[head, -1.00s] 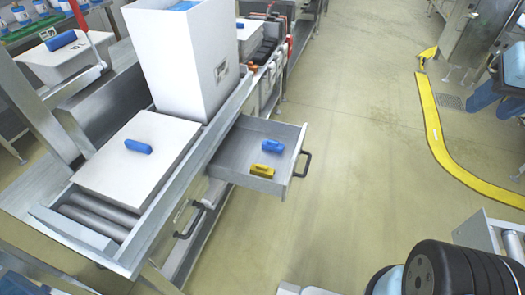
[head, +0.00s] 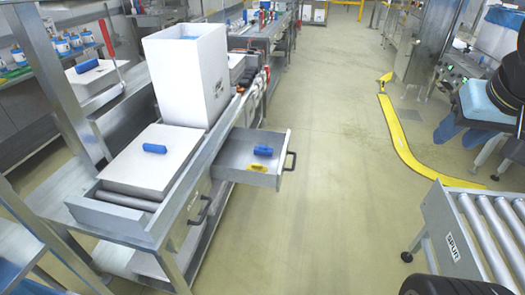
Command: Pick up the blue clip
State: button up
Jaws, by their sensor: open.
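Several similar small blue pieces are in view, and I cannot tell which are clips. One blue piece (head: 263,151) lies in the open drawer (head: 233,160), just behind a yellow piece. Another blue piece (head: 154,148) lies on the flat white lid (head: 136,172) of a box on the near conveyor bench. A third blue piece (head: 87,66) lies on a white box at the far left. My gripper is not visible in this view.
A tall white box (head: 185,75) stands behind the lidded box. The yellow piece (head: 256,167) lies in the drawer. The open drawer sticks out into the aisle. A roller conveyor (head: 470,235) stands at the right. The floor (head: 320,210) between is clear.

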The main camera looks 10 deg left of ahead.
aim_at(261, 150)
jog(key=u, duration=1.15)
jog(key=i, duration=1.5)
